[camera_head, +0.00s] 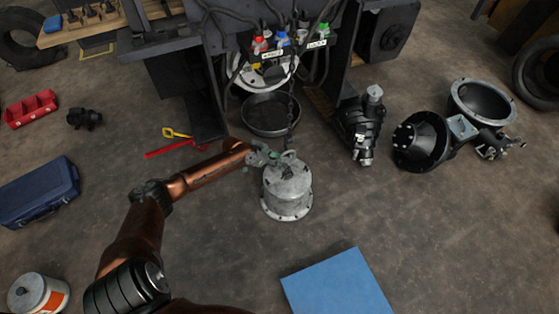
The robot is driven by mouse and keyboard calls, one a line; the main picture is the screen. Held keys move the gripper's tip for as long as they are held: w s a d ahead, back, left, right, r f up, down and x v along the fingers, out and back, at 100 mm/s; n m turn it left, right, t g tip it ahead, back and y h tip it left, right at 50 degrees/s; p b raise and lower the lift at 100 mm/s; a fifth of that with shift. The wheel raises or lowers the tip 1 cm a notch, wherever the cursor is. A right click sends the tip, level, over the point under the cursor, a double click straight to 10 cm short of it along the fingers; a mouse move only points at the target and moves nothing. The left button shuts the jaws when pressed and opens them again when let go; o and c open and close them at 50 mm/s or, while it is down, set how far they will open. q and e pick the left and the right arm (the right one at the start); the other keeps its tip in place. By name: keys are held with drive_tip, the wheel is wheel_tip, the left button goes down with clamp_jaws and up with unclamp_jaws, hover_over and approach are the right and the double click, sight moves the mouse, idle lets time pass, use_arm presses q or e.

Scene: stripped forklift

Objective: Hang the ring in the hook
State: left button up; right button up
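A grey metal cylinder (287,187) with a flanged base stands upright on the floor in the middle of the view. A small ring (289,157) sits on its top. A dark chain (291,112) hangs from the forklift down to just above the ring. The hook at its lower end is too small and dark to make out clearly, and I cannot tell whether it touches the ring. My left gripper (268,156) is at the upper left edge of the cylinder, close beside the ring. Its fingers are too small to tell whether they are open or shut. My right gripper is out of view.
A round black pan (270,115) lies behind the cylinder under the stripped forklift (187,78). Dark machine parts (361,124) stand to the right. A red-and-yellow tool (176,145) lies left. A blue panel (337,287) is in front. Floor right of the cylinder is clear.

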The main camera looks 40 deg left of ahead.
use_arm(q)
drive_tip(key=o, duration=0.6)
drive_tip(key=shift+c, duration=0.2)
drive_tip(key=shift+s, duration=0.1)
drive_tip(key=s+a+p, duration=0.3)
drive_tip(key=s+a, duration=0.1)
drive_tip(key=s, duration=0.6)
drive_tip(key=shift+r, duration=0.45)
